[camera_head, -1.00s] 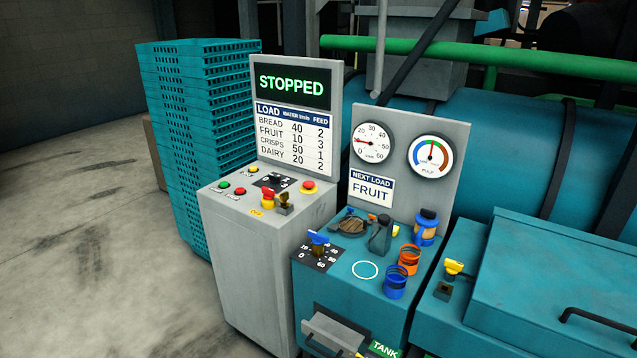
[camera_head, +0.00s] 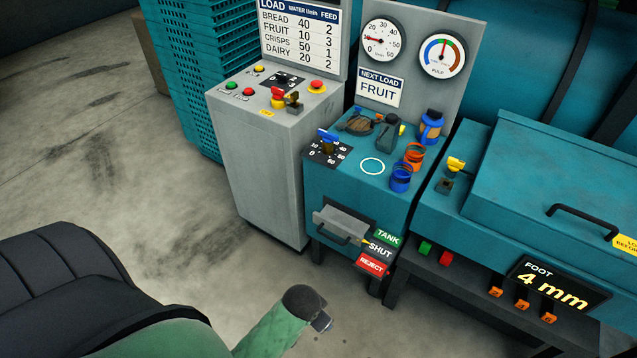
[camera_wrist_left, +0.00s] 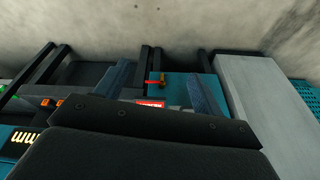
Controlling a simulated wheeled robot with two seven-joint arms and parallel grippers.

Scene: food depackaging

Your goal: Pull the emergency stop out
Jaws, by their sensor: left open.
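Behind the fingers that view shows the teal stand and the grey cabinet upside down. My right gripper is not in view.
A green button (camera_head: 232,86) and another red button (camera_head: 248,91) are further left. The teal stand (camera_head: 340,180) with jars adjoins right. Floor before the cabinet is clear.

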